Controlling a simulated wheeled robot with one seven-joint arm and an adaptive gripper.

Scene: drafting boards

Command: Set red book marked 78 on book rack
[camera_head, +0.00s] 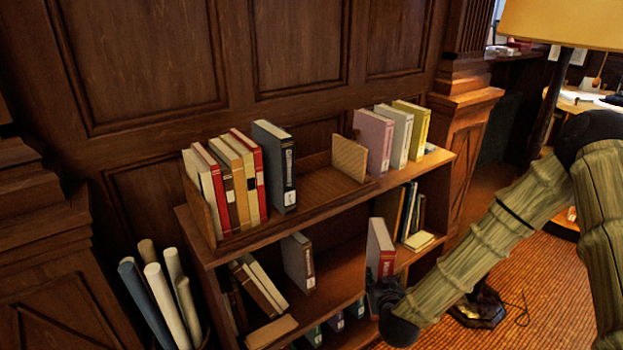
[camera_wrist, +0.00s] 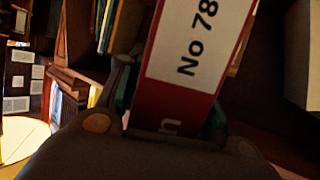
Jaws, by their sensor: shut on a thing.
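The red book (camera_wrist: 200,60) has a white label reading "No 78" in the wrist view. In the head view this book (camera_head: 380,248) stands upright in front of the middle shelf, its red spine facing out. My gripper (camera_head: 386,290) is shut on its lower end; the fingers (camera_wrist: 170,108) also show around it in the wrist view. The wooden book rack (camera_head: 349,158) sits on top of the bookcase. Several books fill its left part, ending with a dark blue book (camera_head: 275,165). A bare gap lies between that book and the rack's right end.
The bookcase (camera_head: 330,270) has lower shelves with several books, including a grey one (camera_head: 298,262). Pink, grey and yellow books (camera_head: 374,142) stand right of the rack. Rolled papers (camera_head: 160,300) stand at the lower left. A lamp (camera_head: 560,22) is at the upper right.

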